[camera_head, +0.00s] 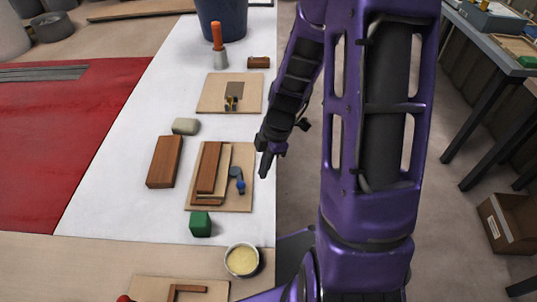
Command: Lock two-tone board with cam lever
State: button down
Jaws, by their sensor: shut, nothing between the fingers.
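A two-tone board, dark brown and pale wood (209,168), lies on a light wooden base (239,203) on the white-covered bench. A cam lever with a dark round cam and a blue knob (240,186) sits on the base, just right of the board. I cannot tell whether the cam presses on the board. My gripper (264,168) is shut and empty, pointing down at the right edge of the bench, right of the cam lever and apart from it in the picture.
A second base with a small clamp (231,103) is behind. A bowl (242,261) stands in front.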

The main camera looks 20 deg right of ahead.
aim_at(243, 183)
jog(key=shift+a+f, duration=0.2)
jog(key=shift+a, duration=0.7)
jog(key=shift+a+f, duration=0.2)
jog(key=shift+a, duration=0.7)
jog(key=shift+s+a+f+b, duration=0.1)
jog(key=shift+a+f+b, duration=0.2)
jog(key=shift+b, duration=0.4)
jog(key=shift+s+a+r+m+t+b, duration=0.15)
jog(key=shift+a+m+b, duration=0.15)
jog(key=shift+m, duration=0.2)
jog(key=shift+w+a+m+t+b, duration=0.1)
jog(key=shift+a+m+t+b, duration=0.1)
jog(key=shift+m+b, duration=0.25)
jog(key=shift+s+a+r, duration=0.1)
jog(key=shift+a+r, duration=0.05)
jog(key=shift+a, duration=0.05)
jog(key=shift+d+r, duration=0.1)
jog(key=shift+d, duration=0.05)
